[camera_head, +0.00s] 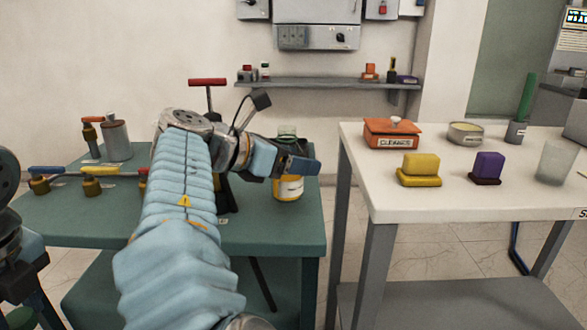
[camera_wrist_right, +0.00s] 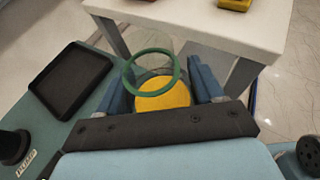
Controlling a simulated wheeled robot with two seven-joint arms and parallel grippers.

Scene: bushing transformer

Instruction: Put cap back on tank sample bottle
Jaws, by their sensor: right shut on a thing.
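The sample bottle (camera_head: 288,190) is clear with yellow contents or a yellow label. It is at the right end of the green table, and I cannot tell whether it rests on it. In the right wrist view its open round mouth has a green rim (camera_wrist_right: 133,83), with a yellow disc (camera_wrist_right: 162,94) showing between my fingers. My right gripper (camera_head: 302,168) reaches across the bottle from the left. It is shut around the bottle, with a finger on each side in the wrist view (camera_wrist_right: 164,88). I cannot make out a loose cap.
A white table (camera_head: 455,200) to the right holds an orange cleaner box (camera_head: 392,133), yellow (camera_head: 420,166) and purple (camera_head: 488,166) blocks and a glass beaker (camera_head: 555,162). A black tray (camera_wrist_right: 70,82) lies left of the bottle. Valves (camera_head: 92,187) and a metal canister (camera_head: 117,140) stand further left.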

